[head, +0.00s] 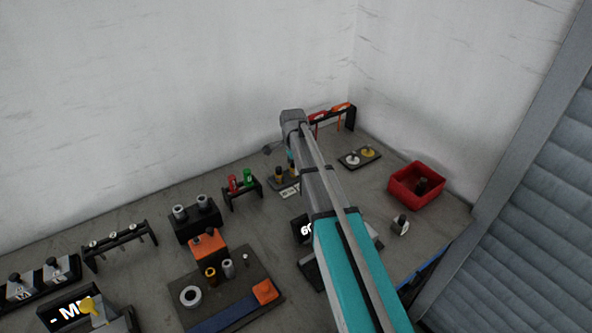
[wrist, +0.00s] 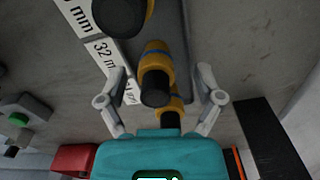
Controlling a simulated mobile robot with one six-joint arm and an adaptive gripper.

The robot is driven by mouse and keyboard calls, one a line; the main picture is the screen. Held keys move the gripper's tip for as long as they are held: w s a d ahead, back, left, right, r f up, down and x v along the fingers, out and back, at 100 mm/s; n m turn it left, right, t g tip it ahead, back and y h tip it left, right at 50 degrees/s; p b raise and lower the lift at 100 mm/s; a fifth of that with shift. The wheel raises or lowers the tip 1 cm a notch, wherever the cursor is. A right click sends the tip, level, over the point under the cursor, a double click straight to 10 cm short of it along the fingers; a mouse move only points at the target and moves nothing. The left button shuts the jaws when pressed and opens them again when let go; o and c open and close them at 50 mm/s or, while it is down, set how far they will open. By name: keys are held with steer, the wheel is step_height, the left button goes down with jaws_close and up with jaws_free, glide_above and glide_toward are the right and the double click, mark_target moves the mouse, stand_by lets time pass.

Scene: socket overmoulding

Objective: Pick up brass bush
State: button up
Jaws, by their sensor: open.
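A small brass-coloured hollow cylinder, which looks like the brass bush (head: 210,274), stands upright on the dark mat (head: 262,262) in the head view, beside a grey cylinder (head: 228,268). My gripper (wrist: 161,80) is open in the wrist view, its two fingers spread on either side of a brass-and-black piece (wrist: 155,72). That piece stands in a row with others on a dark holder with a millimetre label (wrist: 105,48). Nothing is visibly gripped. In the head view my arm partly hides the same holder (head: 284,184) and most of my gripper.
A stand with red and green pieces (head: 242,184) is left of the holder. A red bin (head: 416,186) stands at the right, and a tray with two discs (head: 359,157) behind. An orange block (head: 207,243) stands at the mat's back edge.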

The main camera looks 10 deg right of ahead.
stand_by(0.3)
steer(key=c, duration=1)
steer(key=shift+r, duration=0.1)
steer(key=shift+c, duration=0.2)
step_height(320, 180, up, 2)
steer(key=p, duration=0.2)
steer(key=shift+r+p, duration=0.2)
steer(key=shift+p, duration=0.1)
steer(key=s+a+r+p, duration=0.2)
steer(key=s+r+p, duration=0.8)
steer(key=s, duration=0.4)
steer(key=shift+r, duration=0.2)
